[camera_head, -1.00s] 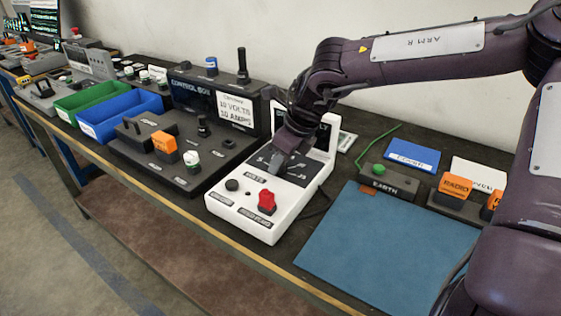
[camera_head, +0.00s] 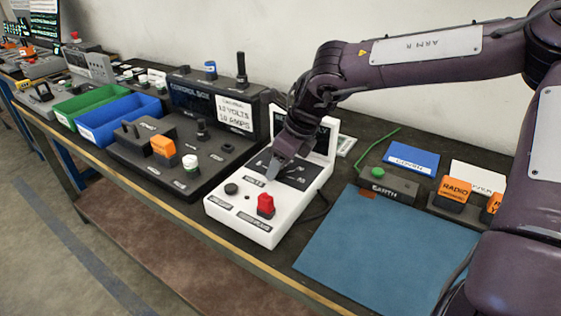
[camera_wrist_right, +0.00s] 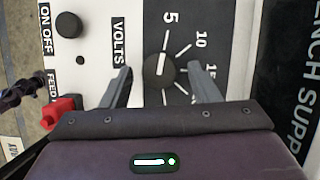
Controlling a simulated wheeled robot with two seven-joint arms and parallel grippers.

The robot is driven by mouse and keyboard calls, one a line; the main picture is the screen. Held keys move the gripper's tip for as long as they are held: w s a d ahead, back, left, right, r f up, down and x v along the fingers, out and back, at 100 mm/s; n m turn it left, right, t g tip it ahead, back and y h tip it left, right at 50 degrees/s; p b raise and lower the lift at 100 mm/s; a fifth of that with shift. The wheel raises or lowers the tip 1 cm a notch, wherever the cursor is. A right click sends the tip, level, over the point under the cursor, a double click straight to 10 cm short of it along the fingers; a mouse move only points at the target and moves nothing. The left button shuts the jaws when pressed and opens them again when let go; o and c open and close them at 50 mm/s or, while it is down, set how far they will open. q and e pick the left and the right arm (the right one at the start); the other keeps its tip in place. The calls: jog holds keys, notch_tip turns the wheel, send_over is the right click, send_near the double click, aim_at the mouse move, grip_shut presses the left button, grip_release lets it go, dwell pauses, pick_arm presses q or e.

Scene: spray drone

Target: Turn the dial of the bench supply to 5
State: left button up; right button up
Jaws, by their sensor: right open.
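The white bench supply (camera_head: 238,220) stands on the bench, with a dark scale panel, a red switch and a raised rear display. In the wrist view its black dial (camera_wrist_right: 152,78) has a white pointer line pointing up, roughly toward the tick under the printed 5 (camera_wrist_right: 170,18). My right gripper (camera_head: 272,172) is over the scale panel and hides the dial in the head view. In the wrist view my right gripper (camera_wrist_right: 161,70) is open, one finger each side of the dial, with gaps visible.
The red switch (camera_head: 265,205) and a small black knob (camera_head: 231,188) sit in front of the dial. The dark control box (camera_head: 215,165) stands left. A blue mat (camera_head: 385,250) and the EARTH block (camera_head: 388,188) lie right. The wall is behind.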

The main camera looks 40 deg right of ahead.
jog(key=v, duration=0.7)
jog(key=shift+s+r, duration=0.15)
jog(key=shift+r, duration=0.2)
jog(key=shift+d, duration=0.1)
